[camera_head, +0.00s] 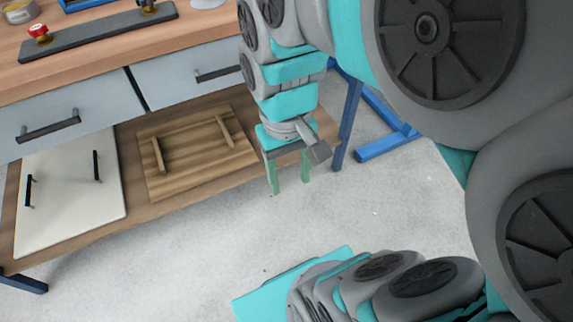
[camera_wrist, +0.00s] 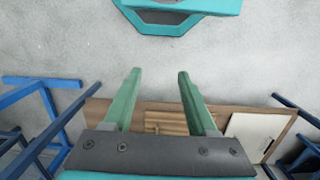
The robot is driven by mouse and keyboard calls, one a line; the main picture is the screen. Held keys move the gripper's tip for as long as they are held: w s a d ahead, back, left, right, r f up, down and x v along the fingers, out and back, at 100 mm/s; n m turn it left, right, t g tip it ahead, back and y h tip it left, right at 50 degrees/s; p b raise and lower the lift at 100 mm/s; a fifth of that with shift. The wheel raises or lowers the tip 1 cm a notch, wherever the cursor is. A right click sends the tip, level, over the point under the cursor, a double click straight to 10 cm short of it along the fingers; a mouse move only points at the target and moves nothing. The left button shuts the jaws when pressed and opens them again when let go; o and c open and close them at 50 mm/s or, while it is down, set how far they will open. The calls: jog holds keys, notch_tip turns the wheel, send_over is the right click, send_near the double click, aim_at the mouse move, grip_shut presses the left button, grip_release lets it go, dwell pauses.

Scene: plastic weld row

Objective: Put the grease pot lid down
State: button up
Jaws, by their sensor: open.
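My gripper (camera_head: 291,183) hangs in front of the workbench, its two green fingers pointing down over the grey floor. In the wrist view the fingers (camera_wrist: 160,72) are apart with nothing between them. An open round pot with yellowish contents (camera_head: 18,10) stands at the top left of the bench, cut by the frame edge; it may be the grease pot. A pale round thing (camera_head: 207,3) at the top edge is mostly cut off, and I cannot tell if it is the lid. No lid is clearly visible in either view.
The wooden bench top (camera_head: 100,55) has a dark bar (camera_head: 100,37) with red and brass knobs. Below are grey drawers (camera_head: 60,115) and a low shelf (camera_head: 135,205) with a white board (camera_head: 70,195) and a wooden board (camera_head: 197,150). Blue legs (camera_head: 347,125) stand behind my gripper.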

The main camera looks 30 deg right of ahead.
jog(key=s+f, duration=0.4)
jog(key=s, duration=0.1)
jog(key=shift+s+a+g, duration=0.15)
jog(key=shift+s+g, duration=0.05)
jog(key=shift+g, duration=0.1)
